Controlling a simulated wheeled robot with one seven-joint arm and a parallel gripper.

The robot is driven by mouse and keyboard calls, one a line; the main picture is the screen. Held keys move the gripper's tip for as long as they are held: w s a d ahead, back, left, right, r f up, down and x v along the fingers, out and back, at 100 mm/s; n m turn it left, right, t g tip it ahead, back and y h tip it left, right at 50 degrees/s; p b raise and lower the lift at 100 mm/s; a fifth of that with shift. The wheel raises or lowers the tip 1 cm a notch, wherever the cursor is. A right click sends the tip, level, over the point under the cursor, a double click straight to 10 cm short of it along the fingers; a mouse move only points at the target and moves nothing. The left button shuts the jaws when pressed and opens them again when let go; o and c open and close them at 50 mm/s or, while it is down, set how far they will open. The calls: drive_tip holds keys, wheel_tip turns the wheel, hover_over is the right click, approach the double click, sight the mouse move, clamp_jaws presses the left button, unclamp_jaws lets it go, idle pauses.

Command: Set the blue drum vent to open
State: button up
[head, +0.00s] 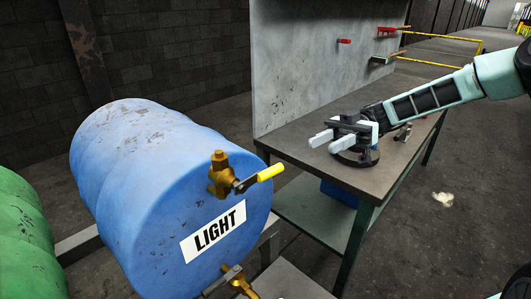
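The blue drum (130,190) lies on its side at left centre, its round end facing front right with a white LIGHT label (213,232). A brass vent valve (219,176) sits on the upper part of that end. Its yellow lever handle (270,173) points to the right and slightly up, across the valve's upright body. A second brass valve (239,282) is low on the same end, partly cut off by the frame. My gripper (322,143) is above the workbench, right of and apart from the vent handle, its two pale fingers spread with nothing visible between them.
A workbench (300,157) with a grey back panel (320,70) stands behind and right of the drum. Red fixtures (387,32) are on the panel. A green drum (22,235) lies at far left. The floor at right is mostly clear.

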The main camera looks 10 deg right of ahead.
sight(254, 180)
drive_tip(key=p+x, duration=0.5)
drive_tip(key=x, duration=1.2)
drive_tip(key=shift+s+a, duration=0.1)
drive_tip(key=shift+a, duration=0.05)
drive_tip(key=shift+c, duration=0.4)
clamp_jaws()
